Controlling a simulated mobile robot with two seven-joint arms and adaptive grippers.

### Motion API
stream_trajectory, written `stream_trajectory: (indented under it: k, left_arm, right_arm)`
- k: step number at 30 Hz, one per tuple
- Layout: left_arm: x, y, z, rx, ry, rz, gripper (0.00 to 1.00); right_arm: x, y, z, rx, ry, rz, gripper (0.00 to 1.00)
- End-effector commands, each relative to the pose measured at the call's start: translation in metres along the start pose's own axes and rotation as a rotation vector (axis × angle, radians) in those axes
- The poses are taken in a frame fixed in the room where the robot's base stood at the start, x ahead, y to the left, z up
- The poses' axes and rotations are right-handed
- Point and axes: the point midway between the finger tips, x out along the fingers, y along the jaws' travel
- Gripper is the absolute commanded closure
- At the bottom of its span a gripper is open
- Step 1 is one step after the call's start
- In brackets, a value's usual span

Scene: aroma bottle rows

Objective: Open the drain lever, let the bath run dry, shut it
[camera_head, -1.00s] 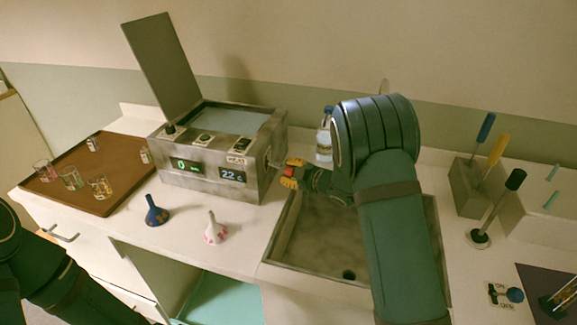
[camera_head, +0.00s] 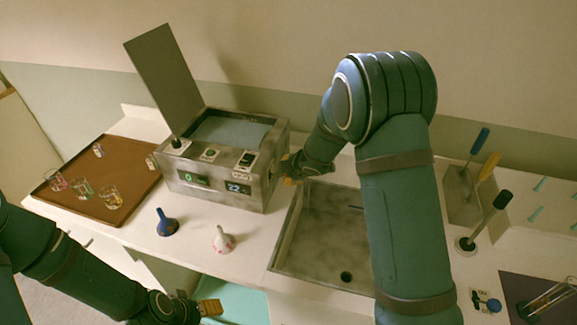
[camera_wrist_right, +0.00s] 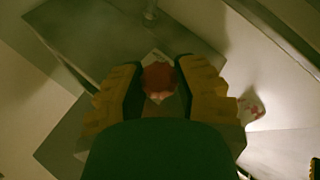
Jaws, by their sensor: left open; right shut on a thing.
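The bath (camera_head: 215,195) is a grey speckled box with its lid (camera_head: 165,80) up. Bluish water (camera_head: 230,130) shows inside. Its front displays are lit, one reading 22. My right gripper (camera_head: 288,175) is at the bath's right side, above the sink's left rim. In the right wrist view its yellow-padded fingers are shut on a reddish knob, the drain lever (camera_wrist_right: 158,78). The rest of the lever is hidden, so I cannot tell its position. My left gripper (camera_head: 210,308) is open and empty, low in front of the counter.
A sink (camera_head: 325,240) lies right of the bath. A brown tray (camera_head: 115,205) with small glasses is at the left. Colored-handled tools stand at the right.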

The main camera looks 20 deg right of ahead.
Motion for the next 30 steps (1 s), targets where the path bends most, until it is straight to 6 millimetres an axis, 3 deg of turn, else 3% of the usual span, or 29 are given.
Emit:
stream_trajectory:
  k: [16, 17, 19, 30]
  left_arm:
    - [-0.0011, 0.0002, 0.0, 0.0, 0.0, 0.0, 0.39]
    - [-0.0011, 0.0002, 0.0, 0.0, 0.0, 0.0, 0.39]
    - [-0.0011, 0.0003, 0.0, 0.0, 0.0, 0.0, 0.39]
    - [-0.0012, 0.0002, -0.0002, -0.001, 0.001, 0.0, 0.39]
  right_arm:
    - [-0.0049, -0.0028, -0.0008, -0.012, -0.021, -0.013, 1.0]
    - [-0.0049, -0.0028, -0.0009, -0.012, -0.021, -0.013, 0.64]
    - [-0.0049, -0.0029, -0.0009, -0.012, -0.02, -0.013, 0.4]
    - [-0.0068, -0.0036, -0.0009, -0.011, -0.02, -0.015, 0.37]
